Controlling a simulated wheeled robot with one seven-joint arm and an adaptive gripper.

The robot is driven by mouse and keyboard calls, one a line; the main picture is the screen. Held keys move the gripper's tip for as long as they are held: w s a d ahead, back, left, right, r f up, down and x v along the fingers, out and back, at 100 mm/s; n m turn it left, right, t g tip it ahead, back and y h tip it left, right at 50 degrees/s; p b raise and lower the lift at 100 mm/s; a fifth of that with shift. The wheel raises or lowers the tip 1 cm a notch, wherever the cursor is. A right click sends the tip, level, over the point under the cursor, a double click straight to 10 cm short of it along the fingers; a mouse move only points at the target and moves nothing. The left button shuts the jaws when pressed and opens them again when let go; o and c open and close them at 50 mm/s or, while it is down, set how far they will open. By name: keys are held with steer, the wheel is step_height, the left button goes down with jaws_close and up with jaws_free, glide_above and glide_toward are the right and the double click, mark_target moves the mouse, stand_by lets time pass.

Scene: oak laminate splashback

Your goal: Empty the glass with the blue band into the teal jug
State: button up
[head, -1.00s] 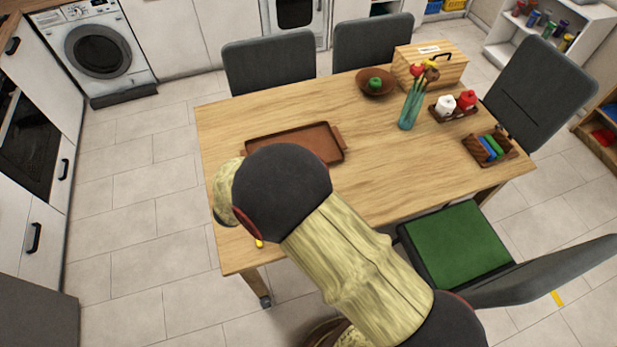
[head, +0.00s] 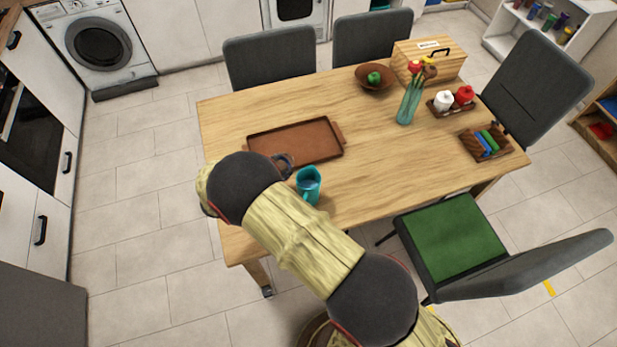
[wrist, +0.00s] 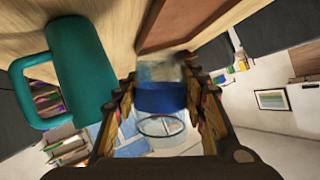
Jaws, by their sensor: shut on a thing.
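The teal jug (head: 308,188) stands upright on the table near its front edge, just right of my arm in the head view. In the wrist view the jug (wrist: 82,75) is at the left, with its handle pointing left. The glass with the blue band (wrist: 160,98) is between the two fingers of my gripper (wrist: 166,104), which is shut on it. The glass is beside the jug and apart from it in the picture. Its contents are too blurred to tell. In the head view my arm mostly hides the gripper and glass.
A brown tray (head: 300,141) lies behind the jug. Further back are a bowl with a green fruit (head: 373,79), a vase (head: 407,105), a wooden box (head: 440,62), a condiment tray (head: 436,109) and a wooden caddy (head: 480,155). The table's middle right is clear.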

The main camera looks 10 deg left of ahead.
steer(key=shift+w+a+f+n+h+b, duration=0.1)
steer(key=shift+a+f+n+h+b, duration=0.45)
steer(key=shift+f+n+h, duration=0.25)
steer(key=shift+w+a+n+h+b, duration=0.1)
steer(key=shift+a+n+h+b, duration=0.2)
steer(key=shift+n+h, duration=0.15)
